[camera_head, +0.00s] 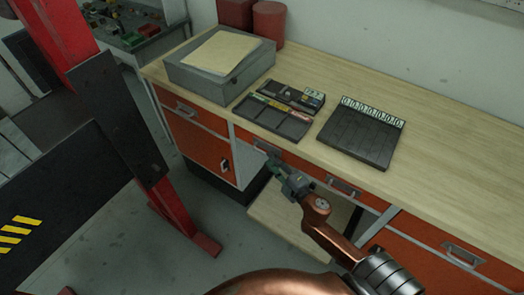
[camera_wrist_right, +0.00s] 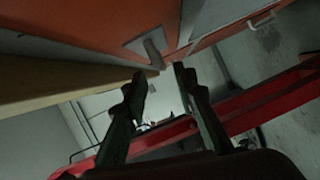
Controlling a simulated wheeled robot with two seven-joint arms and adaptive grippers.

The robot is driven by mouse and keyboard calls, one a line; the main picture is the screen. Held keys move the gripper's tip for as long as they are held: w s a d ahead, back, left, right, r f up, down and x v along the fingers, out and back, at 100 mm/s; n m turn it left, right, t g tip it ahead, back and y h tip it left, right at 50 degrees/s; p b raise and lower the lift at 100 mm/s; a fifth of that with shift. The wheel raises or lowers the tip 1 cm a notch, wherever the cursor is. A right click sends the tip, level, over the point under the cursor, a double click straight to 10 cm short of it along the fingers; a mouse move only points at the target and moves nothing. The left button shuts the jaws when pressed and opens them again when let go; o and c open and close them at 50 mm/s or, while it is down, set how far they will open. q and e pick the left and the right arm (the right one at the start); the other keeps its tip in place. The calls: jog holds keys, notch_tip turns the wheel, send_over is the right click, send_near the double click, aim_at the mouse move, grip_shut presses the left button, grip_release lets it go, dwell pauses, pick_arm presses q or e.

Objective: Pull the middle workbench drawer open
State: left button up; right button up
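The wooden-topped workbench (camera_head: 440,170) has orange drawer fronts. The middle drawer (camera_head: 309,172) looks shut, its front level with the bench. A grey metal handle (camera_head: 343,187) shows on its right part. My right gripper (camera_head: 272,163) is at the left part of this front, covering some of it. In the right wrist view, the gripper (camera_wrist_right: 160,74) has its two fingers apart, with nothing held between them. A grey handle (camera_wrist_right: 151,48) on an orange front (camera_wrist_right: 80,32) lies just beyond the fingertips; I cannot tell whether they touch. My left gripper is not in view.
A grey box (camera_head: 215,78), tool trays (camera_head: 275,118) and a dark numbered rack (camera_head: 362,135) stand on the bench. A left drawer (camera_head: 190,112) and right drawer (camera_head: 440,255) flank the middle. A red and black frame (camera_head: 80,60) stands at the left.

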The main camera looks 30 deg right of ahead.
aim_at(263, 152)
jog(key=w, duration=0.6)
jog(key=shift+w+f+b, duration=0.2)
jog(key=shift+f+b, duration=0.1)
jog(key=shift+f, duration=0.05)
jog(key=shift+c, duration=0.7)
grip_shut()
jog(key=shift+a, duration=0.1)
